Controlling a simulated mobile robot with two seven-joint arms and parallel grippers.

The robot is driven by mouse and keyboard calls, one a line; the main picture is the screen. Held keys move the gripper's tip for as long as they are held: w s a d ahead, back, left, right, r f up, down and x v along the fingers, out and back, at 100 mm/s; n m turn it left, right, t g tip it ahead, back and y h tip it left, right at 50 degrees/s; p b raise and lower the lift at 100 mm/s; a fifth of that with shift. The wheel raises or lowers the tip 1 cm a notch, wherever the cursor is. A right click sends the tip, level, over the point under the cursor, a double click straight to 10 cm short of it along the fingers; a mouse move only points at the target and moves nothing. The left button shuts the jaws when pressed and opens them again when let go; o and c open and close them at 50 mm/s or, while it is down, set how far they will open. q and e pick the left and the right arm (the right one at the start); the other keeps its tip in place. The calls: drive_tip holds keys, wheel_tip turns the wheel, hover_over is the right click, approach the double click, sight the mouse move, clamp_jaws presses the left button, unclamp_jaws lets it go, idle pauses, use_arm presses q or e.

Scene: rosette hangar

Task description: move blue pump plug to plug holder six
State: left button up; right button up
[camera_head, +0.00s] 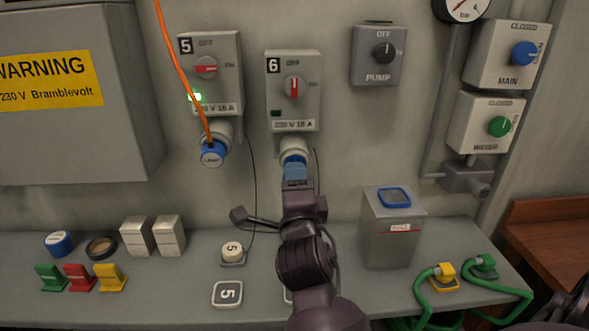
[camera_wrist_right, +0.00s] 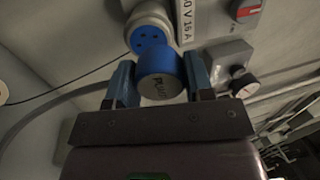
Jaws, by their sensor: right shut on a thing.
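The blue pump plug (camera_wrist_right: 160,76) is between the blue fingers of my right gripper (camera_wrist_right: 160,85), which is shut on it. It also shows in part in the head view, where my right gripper (camera_head: 296,172) is just below socket six (camera_head: 293,146). In the wrist view the blue face of the socket (camera_wrist_right: 150,38) shows with its holes bare, so the plug is out of it, close in front. A square plate marked 5 (camera_head: 228,293) lies on the bench. A pale edge to its right is mostly hidden by my arm; I cannot read its number. My left gripper is not in view.
Socket five (camera_head: 214,138) holds another blue plug with an orange cable. A grey metal box (camera_head: 392,233) stands right of my arm. White blocks (camera_head: 152,236) and coloured pieces (camera_head: 80,277) lie at the left of the bench. Green hoses (camera_head: 460,300) lie at the right.

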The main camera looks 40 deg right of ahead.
drive_tip(key=shift+s+f+m+g, duration=0.3)
drive_tip(key=shift+s+f, duration=0.5)
drive_tip(key=shift+f, duration=0.15)
drive_tip(key=shift+w+r, duration=0.1)
drive_tip(key=shift+p+x, duration=0.3)
drive_tip(key=shift+x, duration=0.6)
drive_tip(key=shift+w+d+r, duration=0.2)
drive_tip(key=shift+w+r, duration=0.05)
drive_tip(key=shift+w, duration=0.25)
